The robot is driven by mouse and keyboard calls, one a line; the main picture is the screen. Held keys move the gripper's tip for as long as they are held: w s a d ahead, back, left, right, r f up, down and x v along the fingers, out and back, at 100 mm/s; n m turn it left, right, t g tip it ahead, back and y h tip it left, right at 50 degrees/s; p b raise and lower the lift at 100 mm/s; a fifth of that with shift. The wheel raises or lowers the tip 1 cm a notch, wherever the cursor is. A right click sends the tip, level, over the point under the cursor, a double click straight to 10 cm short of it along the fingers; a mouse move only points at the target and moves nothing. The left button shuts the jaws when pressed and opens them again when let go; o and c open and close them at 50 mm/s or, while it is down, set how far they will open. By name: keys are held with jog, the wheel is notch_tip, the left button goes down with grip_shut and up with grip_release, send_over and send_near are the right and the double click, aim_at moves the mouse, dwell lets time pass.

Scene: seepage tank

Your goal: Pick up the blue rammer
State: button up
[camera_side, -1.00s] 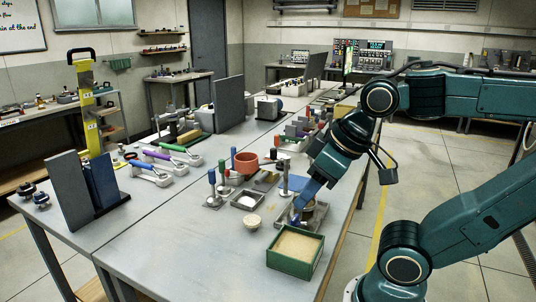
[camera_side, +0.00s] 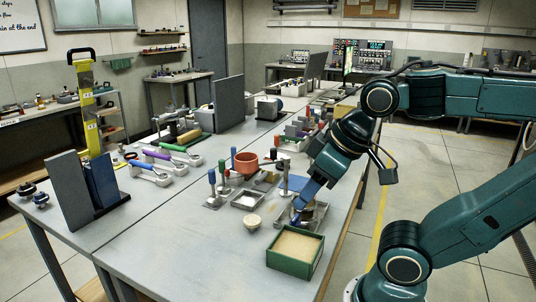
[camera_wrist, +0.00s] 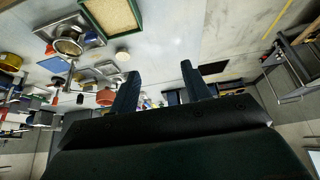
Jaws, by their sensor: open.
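The blue rammer (camera_side: 212,179) stands upright on the table in the side view, with a blue handle on top and a flat metal foot below. It stands left of the metal tray of pale material (camera_side: 248,201). My gripper (camera_side: 298,216) is to the right of the rammer and apart from it, low over the metal pan (camera_side: 318,212). In the wrist view my gripper (camera_wrist: 158,82) shows two spread fingers with nothing between them. I cannot clearly pick out the blue rammer in the wrist view.
A small pale bowl (camera_side: 253,221) and a green sand box (camera_side: 295,248) are nearer.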

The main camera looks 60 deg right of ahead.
jog(key=w+d+r+m+g, duration=0.1)
jog(key=w+r+m, duration=0.1)
jog(key=w+r, duration=0.3)
jog(key=w+d+r+m, duration=0.2)
jog(key=w, duration=0.5)
jog(key=m+g, duration=0.5)
jog(key=m, duration=0.6)
send_over(211, 170)
notch_tip(211, 170, down, 13)
jog(key=shift+a+f, duration=0.1)
jog(key=shift+d+f, duration=0.2)
jog(key=shift+f, duration=0.05)
jog(key=shift+f, duration=4.3)
